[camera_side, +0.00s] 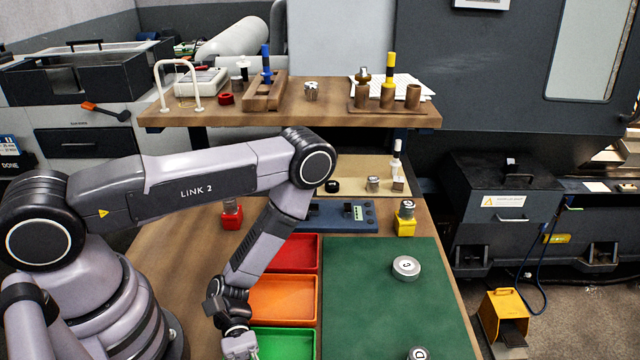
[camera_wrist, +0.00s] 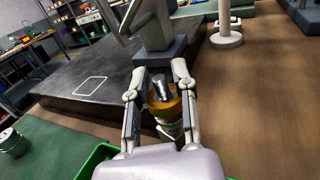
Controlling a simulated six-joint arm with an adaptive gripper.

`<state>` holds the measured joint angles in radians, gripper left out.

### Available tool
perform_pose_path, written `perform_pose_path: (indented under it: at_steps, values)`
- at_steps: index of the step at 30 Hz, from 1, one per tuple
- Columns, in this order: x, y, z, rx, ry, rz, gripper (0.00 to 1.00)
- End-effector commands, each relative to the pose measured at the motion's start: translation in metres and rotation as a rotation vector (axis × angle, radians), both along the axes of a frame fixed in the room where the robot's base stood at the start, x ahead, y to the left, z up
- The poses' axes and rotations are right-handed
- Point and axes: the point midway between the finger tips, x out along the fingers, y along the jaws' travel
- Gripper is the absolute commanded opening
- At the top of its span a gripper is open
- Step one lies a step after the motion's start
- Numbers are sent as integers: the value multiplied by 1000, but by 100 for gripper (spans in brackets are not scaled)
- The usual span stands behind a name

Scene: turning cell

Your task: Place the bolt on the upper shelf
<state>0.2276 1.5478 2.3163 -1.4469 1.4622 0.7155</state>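The upper shelf (camera_side: 320,116) is a brown wooden board across the back of the bench in the side view. My gripper (camera_side: 240,350) is low at the bottom edge of the side view, by the green tray (camera_side: 285,343), and its fingertips are cut off there. In the wrist view my gripper's fingers (camera_wrist: 159,85) stand apart on either side of a yellow-rimmed piece with a shiny metal cylinder (camera_wrist: 162,90). I cannot tell whether the fingers touch it, or whether it is the bolt. No other bolt is clearly made out.
The shelf holds a wooden rack with a blue peg (camera_side: 266,62), a red ring (camera_side: 226,99), a silver nut (camera_side: 311,91) and a wooden stand (camera_side: 362,105). An orange tray (camera_side: 284,299) and red tray (camera_side: 292,254) lie beside the green mat (camera_side: 385,310). A silver disc (camera_side: 405,268) rests on it.

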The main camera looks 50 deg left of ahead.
Motion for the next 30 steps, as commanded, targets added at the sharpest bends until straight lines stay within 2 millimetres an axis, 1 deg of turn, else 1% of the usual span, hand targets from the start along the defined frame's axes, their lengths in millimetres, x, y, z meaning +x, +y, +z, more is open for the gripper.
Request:
perform_pose_path:
  at_steps: [1, 4, 5, 20, 23, 26, 29, 30]
  values:
    - [0, 0, 0, 0, 0, 0, 14]
    - [0, 0, 0, 0, 0, 0, 1]
    - [0, 0, 0, 0, 0, 0, 0]
    - [0, 0, 2, -2, 1, 0, 0]
    - [0, 0, 8, -2, 0, 0, 0]
    - [0, 0, 18, -2, 0, 0, 0]
    - [1, 0, 35, -2, -2, 0, 0]
    - [3, 3, 38, -3, -1, 4, 0]
